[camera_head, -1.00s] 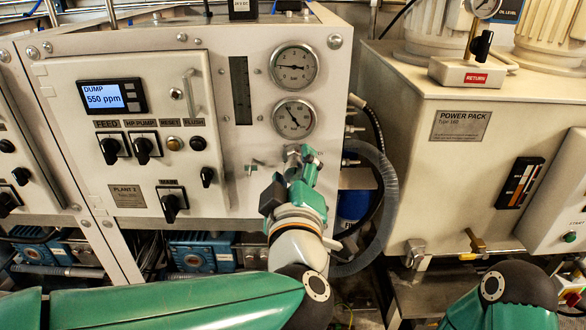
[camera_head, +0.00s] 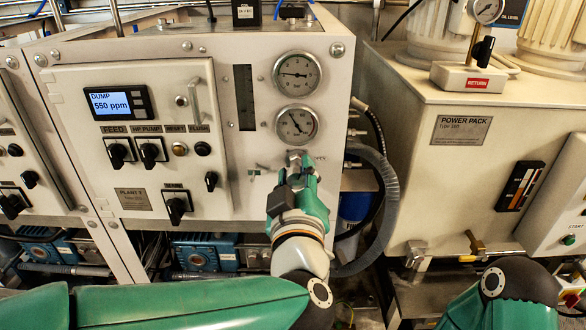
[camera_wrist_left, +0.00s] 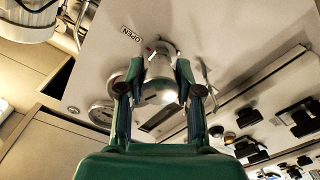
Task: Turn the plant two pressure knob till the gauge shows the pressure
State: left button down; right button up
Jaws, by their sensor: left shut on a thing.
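The silver pressure knob (camera_head: 296,157) sits low on the plant two panel (camera_head: 235,195), under two round gauges. My left gripper (camera_head: 295,176) is shut on it from the front and hides part of it. In the left wrist view the knob (camera_wrist_left: 160,80) lies between the two fingers (camera_wrist_left: 158,92), next to an "OPEN" label. The upper gauge (camera_head: 297,73) has its needle pointing left. The lower gauge (camera_head: 297,124) has a slanted needle; its numbers are too small to read. My right gripper is out of view.
The plant display (camera_head: 109,102) reads "DUMP 550 ppm", with black rotary switches below it. A grey hose (camera_head: 388,205) curves just right of my left gripper. The power pack (camera_head: 450,180) stands farther right.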

pick_arm(q)
jog(key=shift+f+m+p, duration=0.15)
jog(key=shift+m+p, duration=0.5)
jog(key=shift+m, duration=0.45)
jog(key=shift+f+m+p, duration=0.1)
jog(key=shift+m+p, duration=0.2)
jog(key=shift+m, duration=0.3)
jog(key=shift+f, duration=0.1)
jog(key=c, duration=1)
grip_release()
jog(key=shift+o, duration=1.3)
jog(key=shift+r, duration=0.2)
jog(key=shift+s, duration=0.15)
